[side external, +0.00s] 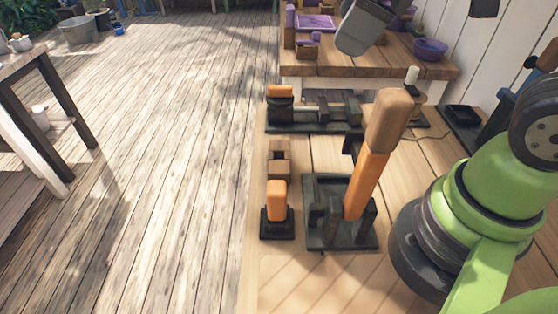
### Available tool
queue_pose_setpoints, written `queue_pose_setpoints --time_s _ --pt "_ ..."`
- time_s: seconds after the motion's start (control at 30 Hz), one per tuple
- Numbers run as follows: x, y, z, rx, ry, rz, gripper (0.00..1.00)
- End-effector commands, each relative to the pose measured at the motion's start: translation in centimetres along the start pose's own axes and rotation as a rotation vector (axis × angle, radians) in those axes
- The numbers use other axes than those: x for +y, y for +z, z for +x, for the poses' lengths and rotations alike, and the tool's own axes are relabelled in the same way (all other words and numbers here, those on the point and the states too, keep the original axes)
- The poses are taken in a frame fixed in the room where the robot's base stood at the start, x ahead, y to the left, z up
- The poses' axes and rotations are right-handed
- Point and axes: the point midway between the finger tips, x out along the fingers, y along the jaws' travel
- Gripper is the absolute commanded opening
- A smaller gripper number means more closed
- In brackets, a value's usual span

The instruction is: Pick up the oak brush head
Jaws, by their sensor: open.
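I cannot tell for sure which piece is the oak brush head. A brown wooden block (389,118) sits at the top of a leaning orange bar (366,183), which stands in a dark holder (325,190). Smaller brown wooden blocks (280,160) lie to its left, behind an upright orange piece (276,200) on a dark base.
A grey rounded body (362,25), cut by the top edge, hangs before a raised wooden shelf (365,66) with purple trays and bowls. A dark rack (315,126) with an orange-topped piece (280,92) stands behind. Bare board shows at the front.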

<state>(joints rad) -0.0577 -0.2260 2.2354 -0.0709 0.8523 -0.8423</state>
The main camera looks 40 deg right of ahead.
Motion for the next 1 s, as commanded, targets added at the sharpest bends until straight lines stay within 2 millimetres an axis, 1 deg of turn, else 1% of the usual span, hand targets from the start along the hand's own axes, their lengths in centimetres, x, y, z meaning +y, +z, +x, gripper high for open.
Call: queue_pose_setpoints --time_s 0.03,0.1,0.17,0.23,0.3,0.4,0.5,0.6,0.7,1.0 --pt "0.5 -0.8 1.6 -0.044 -0.022 -0.152 0.77" --pt "1.1 -1.7 3.8 -0.090 -0.054 -0.378 0.77" --pt "1.5 -2.3 5.9 -0.124 -0.090 -0.572 0.77" --pt "1.8 -2.9 8.5 -0.158 -0.139 -0.799 0.77" --pt "2.0 -3.1 11.2 -0.182 -0.197 -1.019 0.77" --pt "2.0 -3.1 14.7 -0.200 -0.282 -1.302 0.77" --pt "1.9 -2.8 17.6 -0.203 -0.356 -1.519 0.77" --pt "1.7 -2.5 19.4 -0.198 -0.408 -1.661 0.77" --pt "1.6 -2.2 20.5 -0.193 -0.435 -1.731 0.77" --pt "1.1 -0.6 24.2 -0.191 -0.441 -1.746 0.77"
